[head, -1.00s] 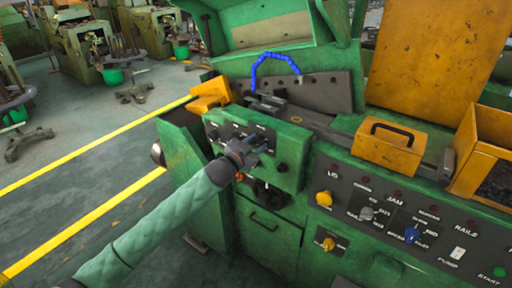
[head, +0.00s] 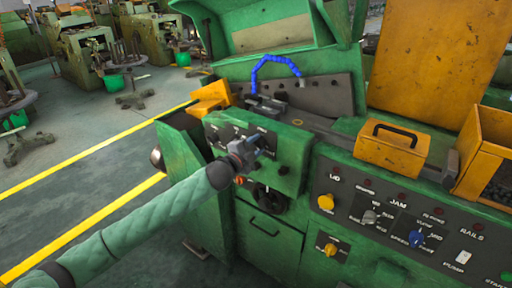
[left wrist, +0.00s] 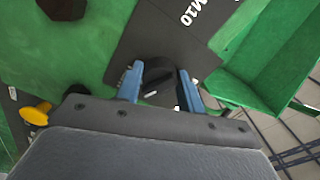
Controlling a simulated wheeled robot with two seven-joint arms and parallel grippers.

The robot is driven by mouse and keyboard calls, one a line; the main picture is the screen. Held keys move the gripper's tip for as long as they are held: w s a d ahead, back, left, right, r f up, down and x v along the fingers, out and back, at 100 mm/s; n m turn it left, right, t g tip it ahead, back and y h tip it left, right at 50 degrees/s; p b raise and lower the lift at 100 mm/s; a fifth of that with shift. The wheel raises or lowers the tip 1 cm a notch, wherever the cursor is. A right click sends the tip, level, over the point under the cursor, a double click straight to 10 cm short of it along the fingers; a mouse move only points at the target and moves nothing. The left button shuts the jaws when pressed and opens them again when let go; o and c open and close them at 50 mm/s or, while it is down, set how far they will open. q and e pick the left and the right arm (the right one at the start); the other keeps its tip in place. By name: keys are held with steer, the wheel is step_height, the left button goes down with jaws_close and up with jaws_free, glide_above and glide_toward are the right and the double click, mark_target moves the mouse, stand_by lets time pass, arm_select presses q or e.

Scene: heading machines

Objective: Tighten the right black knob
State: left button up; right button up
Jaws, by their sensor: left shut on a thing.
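The dark control panel (head: 226,132) sits on the green machine box. My left gripper (head: 257,146) reaches it from the left and covers part of its right side in the head view. In the left wrist view, my left gripper's blue-grey fingers (left wrist: 161,84) are shut on a black knob (left wrist: 158,72) on a dark plate marked "M10". Another black knob (head: 283,169) is free on the green face to the right of the gripper. A dark round part also shows at the top left of the left wrist view (left wrist: 62,5). My right gripper is out of view.
A black handwheel (head: 268,198) is just below the gripper. A yellow knob (left wrist: 37,113) shows in the left wrist view. A control board (head: 390,220) with coloured knobs and a yellow box (head: 392,146) are to the right. Open floor lies left.

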arm_select(q)
steer(key=shift+m, duration=0.3)
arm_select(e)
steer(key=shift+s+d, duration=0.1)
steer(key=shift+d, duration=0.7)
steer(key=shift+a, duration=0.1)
